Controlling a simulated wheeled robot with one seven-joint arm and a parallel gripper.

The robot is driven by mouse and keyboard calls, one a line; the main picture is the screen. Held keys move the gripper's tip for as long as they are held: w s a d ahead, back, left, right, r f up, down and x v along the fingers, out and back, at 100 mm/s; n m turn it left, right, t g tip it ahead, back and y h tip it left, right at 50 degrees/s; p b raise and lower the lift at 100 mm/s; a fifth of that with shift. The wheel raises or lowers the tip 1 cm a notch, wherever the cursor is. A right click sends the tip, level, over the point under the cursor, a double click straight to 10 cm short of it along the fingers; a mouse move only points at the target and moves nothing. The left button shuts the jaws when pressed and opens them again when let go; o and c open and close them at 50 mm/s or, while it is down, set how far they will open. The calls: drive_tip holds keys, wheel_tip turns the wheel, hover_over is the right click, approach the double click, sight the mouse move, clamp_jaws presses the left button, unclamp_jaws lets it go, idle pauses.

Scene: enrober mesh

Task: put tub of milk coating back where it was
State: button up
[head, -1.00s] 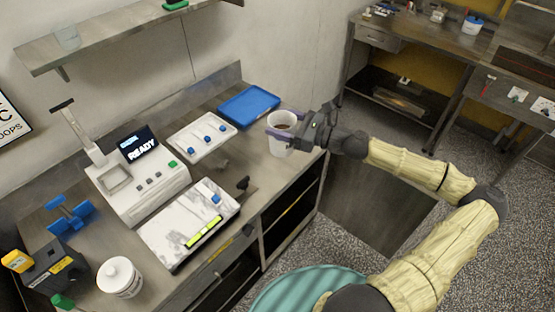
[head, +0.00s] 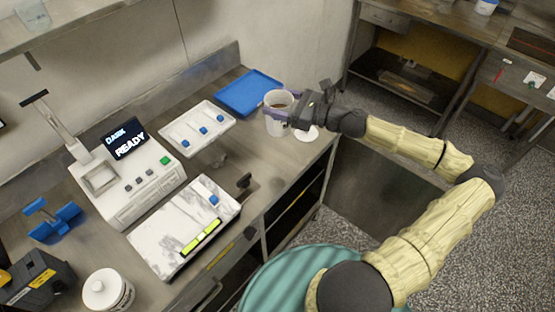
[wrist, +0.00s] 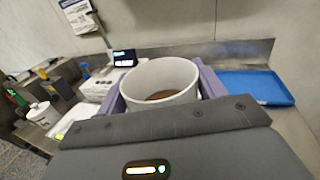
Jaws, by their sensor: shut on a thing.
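A white tub (head: 277,122) with brown contents and an open top is between the purple fingers of my gripper (head: 280,113). It is upright near the right end of the counter. My gripper is shut on it from the right side. The wrist view shows the tub (wrist: 160,78) between both fingers, with brown coating low inside. I cannot tell whether its base touches the counter, and I see no label on it. A flat white disc (head: 306,134), perhaps a lid, lies on the counter just right of the tub.
A blue tray (head: 249,92) lies behind and left of the tub. A white tray with blue-marked pieces (head: 197,131), a machine reading "DARK READY" (head: 125,140), a marble slab (head: 185,228) and a lidded white tub (head: 104,289) stand farther left. Counter in front of the tub is bare.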

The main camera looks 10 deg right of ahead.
drive_tip(key=f+b, duration=0.5)
drive_tip(key=shift+w+d+f, duration=0.1)
drive_tip(key=shift+w+f, duration=0.05)
drive_tip(key=shift+w, duration=0.05)
wheel_tip(320, 180, down, 6)
drive_tip(key=shift+p, duration=0.45)
drive_tip(key=shift+f, duration=1.95)
